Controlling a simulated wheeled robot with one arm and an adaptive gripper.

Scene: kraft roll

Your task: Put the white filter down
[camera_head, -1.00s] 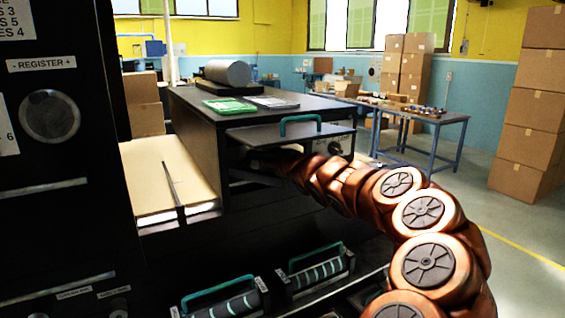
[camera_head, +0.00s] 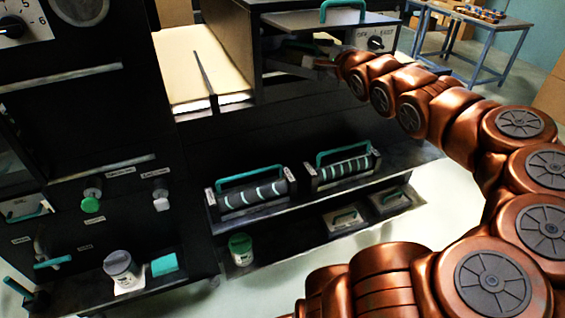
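My gripper (camera_head: 305,56) is at the end of the copper arm, reaching left into the dark opening below the flat lid with the teal handle (camera_head: 342,8). It is small and in shadow, so I cannot tell whether its fingers are open, shut or holding something. No item at the gripper can be made out clearly as a white filter. A small white-ended cylinder (camera_head: 160,202) sticks out of the black cabinet front at the lower left, beside a green-ended one (camera_head: 91,202). I cannot tell whether the white-ended one is the filter.
Two dark rollers with teal handles (camera_head: 252,191) (camera_head: 343,168) lie on a shelf. A white-labelled jar (camera_head: 121,268) and a teal block (camera_head: 165,264) stand on a low ledge. A green-lidded jar (camera_head: 241,249) is below the shelf. Cream paper stock (camera_head: 200,68) lies at the back.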

